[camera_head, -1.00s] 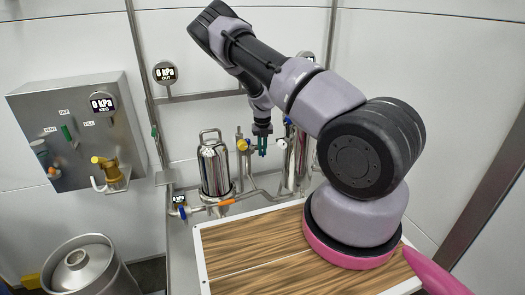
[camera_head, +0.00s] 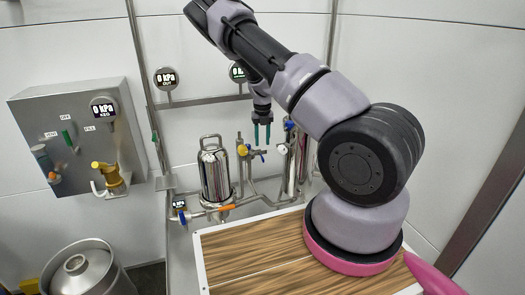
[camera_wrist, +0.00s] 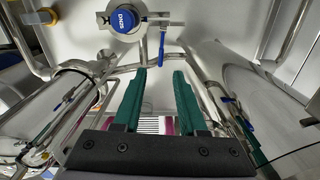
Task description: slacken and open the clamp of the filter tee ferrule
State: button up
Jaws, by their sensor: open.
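My gripper (camera_head: 262,134) is open and empty, its two green fingers pointing down, raised above the pipework between the filter housing and the right-hand tubes. In the wrist view the fingers (camera_wrist: 160,76) are apart with nothing between them. The polished filter housing (camera_head: 215,172) stands upright left of the gripper. A pipe fitting with a yellow knob (camera_head: 242,150) is just right of it. In the wrist view a round steel fitting with a blue cap (camera_wrist: 122,20) lies beyond the fingertips, with a blue lever (camera_wrist: 162,48) beside it. I cannot make out the tee ferrule clamp.
A wooden-topped table (camera_head: 240,250) lies in front of the pipes. An orange-handled valve (camera_head: 220,209) sits low at the filter. A steel panel (camera_head: 80,140) and a keg (camera_head: 85,270) are at left. A gauge (camera_head: 238,72) is behind my arm.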

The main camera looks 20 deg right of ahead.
jog(key=shift+r, duration=1.6)
